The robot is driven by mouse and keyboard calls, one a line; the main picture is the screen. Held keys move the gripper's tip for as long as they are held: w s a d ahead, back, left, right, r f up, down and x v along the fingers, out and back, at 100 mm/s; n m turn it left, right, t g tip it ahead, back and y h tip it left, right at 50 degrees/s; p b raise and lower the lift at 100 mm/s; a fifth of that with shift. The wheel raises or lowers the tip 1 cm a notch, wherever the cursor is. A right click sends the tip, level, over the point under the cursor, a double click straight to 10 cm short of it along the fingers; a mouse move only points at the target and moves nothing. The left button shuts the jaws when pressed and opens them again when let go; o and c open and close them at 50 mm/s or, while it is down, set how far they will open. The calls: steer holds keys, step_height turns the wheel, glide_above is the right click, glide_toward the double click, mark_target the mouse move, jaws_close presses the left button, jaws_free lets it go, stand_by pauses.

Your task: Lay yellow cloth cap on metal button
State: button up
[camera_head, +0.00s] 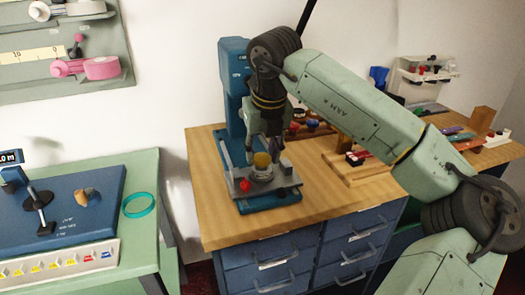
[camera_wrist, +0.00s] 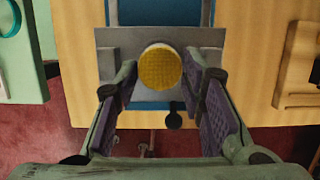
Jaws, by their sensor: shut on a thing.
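The yellow cloth cap (camera_head: 262,160) is a small round piece, seen from above with a woven face in the wrist view (camera_wrist: 160,67). My gripper (camera_head: 264,157) points down with its fingertips on either side of the cap; in the wrist view my gripper (camera_wrist: 159,70) is shut on it. The cap is above or at a round metal seat (camera_head: 261,176) on the grey plate of a blue press. The metal button cannot be made out; the cap and fingers cover that spot. Whether the cap touches anything below cannot be told.
The blue press column (camera_head: 233,85) stands close behind my gripper. A red knob (camera_head: 245,185) is at the plate's front left. The wooden counter (camera_head: 222,232) is bare in front. Wooden trays with tools lie at the right. A green table (camera_head: 150,170) stands apart at the left.

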steer(key=shift+f+b, duration=0.6)
steer(key=shift+f, duration=0.05)
stand_by(0.8)
steer(key=o, duration=0.7)
steer(key=shift+o, duration=0.2)
steer(key=a+v, duration=0.1)
steer(key=v, duration=1.1)
steer(key=shift+d, duration=0.45)
steer(key=shift+s, duration=0.1)
